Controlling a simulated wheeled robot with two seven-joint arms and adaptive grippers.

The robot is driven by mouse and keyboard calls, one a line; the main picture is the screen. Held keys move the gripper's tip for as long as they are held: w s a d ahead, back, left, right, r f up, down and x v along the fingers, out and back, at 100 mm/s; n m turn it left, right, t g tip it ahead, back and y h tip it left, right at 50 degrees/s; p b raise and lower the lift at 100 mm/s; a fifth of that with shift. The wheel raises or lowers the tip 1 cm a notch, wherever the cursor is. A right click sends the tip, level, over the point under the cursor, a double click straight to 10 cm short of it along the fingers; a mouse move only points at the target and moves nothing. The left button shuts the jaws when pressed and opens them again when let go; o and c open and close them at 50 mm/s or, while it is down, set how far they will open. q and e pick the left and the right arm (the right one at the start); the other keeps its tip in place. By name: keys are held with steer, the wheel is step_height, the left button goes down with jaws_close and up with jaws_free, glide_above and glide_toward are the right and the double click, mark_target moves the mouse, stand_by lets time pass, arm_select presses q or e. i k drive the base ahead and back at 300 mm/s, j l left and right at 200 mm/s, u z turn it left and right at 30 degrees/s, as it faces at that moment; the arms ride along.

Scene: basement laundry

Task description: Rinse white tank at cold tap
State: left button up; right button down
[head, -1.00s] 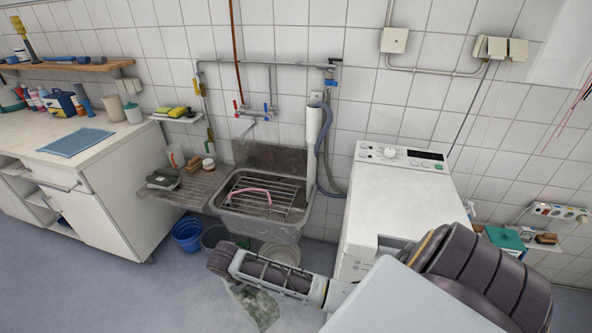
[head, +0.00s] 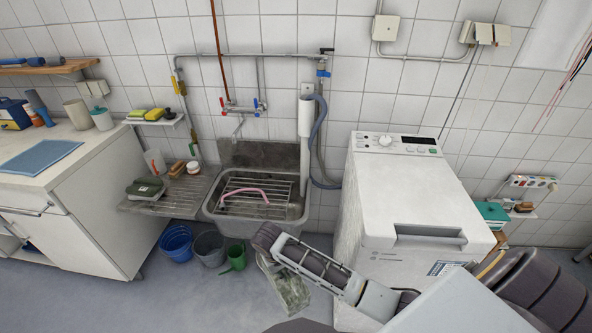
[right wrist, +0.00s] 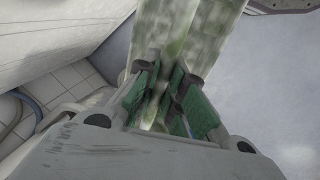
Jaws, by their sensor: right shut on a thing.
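My right gripper (right wrist: 165,95) is shut on the tank (right wrist: 178,40), a pale, translucent piece with greenish-grey grime. In the head view the tank (head: 290,291) hangs under my right arm, above the floor in front of the sink, partly covered by the arm. The steel sink (head: 212,206) stands against the tiled wall with a wire rack (head: 285,188) and a pink hose (head: 245,191) over it. Above it is a wall tap with a spout (head: 238,128), a red handle (head: 222,102) and a blue handle (head: 256,103). My left gripper is not in view.
A white washing machine (head: 393,190) stands right of the sink, close to my right arm. A blue bucket (head: 176,243), a grey bucket (head: 209,249) and a green jug (head: 234,260) stand on the floor. A drainboard (head: 180,205) and white counter (head: 90,200) are at the left.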

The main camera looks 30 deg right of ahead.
mark_target(257, 113)
steer(key=i+j+z, duration=0.15)
steer(key=j+z, duration=0.25)
steer(key=i+j+z, duration=0.15)
steer(key=z, duration=0.2)
steer(key=i+j+z, duration=0.1)
steer(key=j+z, duration=0.15)
steer(key=j, duration=0.2)
steer(key=j+z, duration=0.2)
steer(key=j, duration=0.2)
steer(key=i, duration=0.15)
